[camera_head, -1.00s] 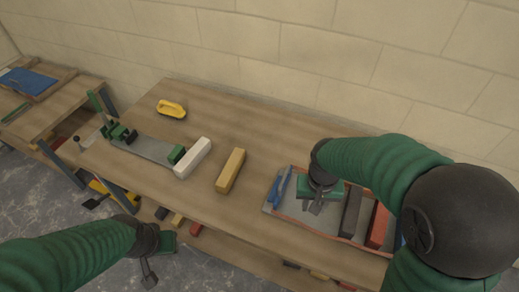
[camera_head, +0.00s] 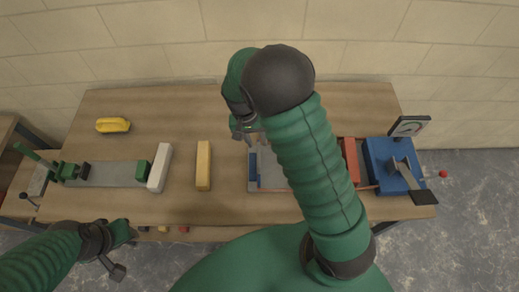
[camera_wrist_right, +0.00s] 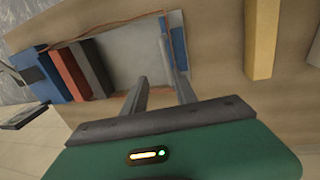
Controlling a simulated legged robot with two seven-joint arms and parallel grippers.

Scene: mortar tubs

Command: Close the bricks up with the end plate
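The tray (camera_head: 270,188) lies on the bench, partly hidden behind my right arm. A blue end plate (camera_head: 252,166) stands at its left end; the wrist view shows it too (camera_wrist_right: 180,42). At the other end are a red brick (camera_head: 350,160) and a dark grey brick (camera_wrist_right: 97,68), with bare grey floor between them and the plate. My right gripper (camera_head: 243,132) is near the tray's far left corner, fingers apart and empty in the wrist view (camera_wrist_right: 162,80). One finger appears close to the plate; contact is unclear. My left gripper (camera_head: 118,252) is off the bench's front edge.
A blue unit with a dial (camera_head: 380,160) stands right of the tray. A yellow brick (camera_head: 203,168), a white brick (camera_head: 159,168), a green clamp on a grey rail (camera_head: 110,174) and a yellow-handled tool (camera_head: 113,125) lie left. The wall closes the back.

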